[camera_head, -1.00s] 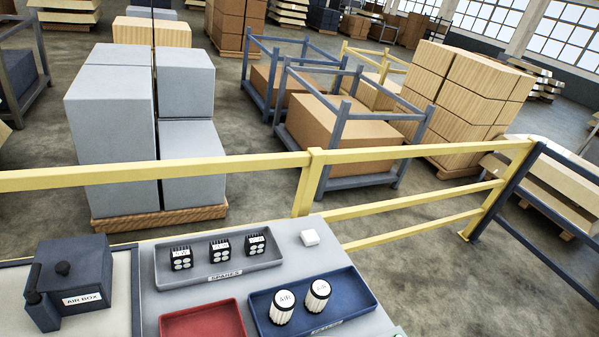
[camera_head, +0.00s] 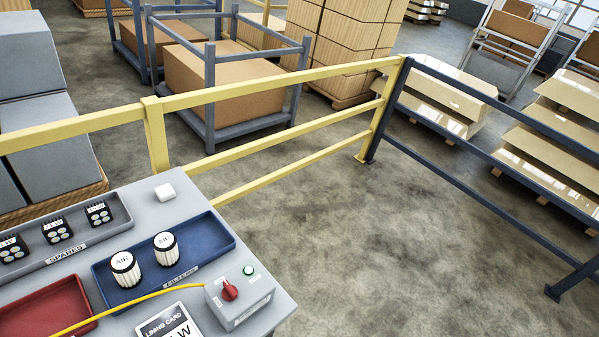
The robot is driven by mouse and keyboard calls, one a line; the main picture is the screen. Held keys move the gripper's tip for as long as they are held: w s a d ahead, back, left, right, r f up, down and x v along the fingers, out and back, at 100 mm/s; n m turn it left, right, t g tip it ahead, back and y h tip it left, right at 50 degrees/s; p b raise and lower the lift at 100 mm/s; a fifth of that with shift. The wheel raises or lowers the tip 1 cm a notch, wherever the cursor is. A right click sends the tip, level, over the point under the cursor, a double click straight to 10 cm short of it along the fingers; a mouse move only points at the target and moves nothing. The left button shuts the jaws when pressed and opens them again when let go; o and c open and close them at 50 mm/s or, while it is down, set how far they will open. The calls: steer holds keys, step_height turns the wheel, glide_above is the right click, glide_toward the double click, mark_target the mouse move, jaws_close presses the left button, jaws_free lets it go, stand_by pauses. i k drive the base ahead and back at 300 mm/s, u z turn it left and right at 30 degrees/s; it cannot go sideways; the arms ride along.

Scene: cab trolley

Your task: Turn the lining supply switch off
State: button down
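A grey switch box (camera_head: 240,299) stands at the right front corner of the grey trolley top, low in the view. A red rotary knob (camera_head: 229,290) sits on its top face, and a round green button or lamp (camera_head: 249,270) sits beside the knob. The small markings around the knob are too small to read. A yellow cable (camera_head: 130,311) runs from the left side of the box across the trolley top. My gripper is not in the picture, so its distance to the switch does not show.
A blue tray (camera_head: 205,249) holds two white filters. A grey tray (camera_head: 98,232) holds several black spares. Yellow rails (camera_head: 260,85) and dark rails (camera_head: 480,173) stand beyond; open floor lies right.

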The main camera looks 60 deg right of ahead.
mark_target(230, 292)
steer(key=z, duration=0.5)
steer(key=k, duration=0.9)
steer(key=z, duration=0.35)
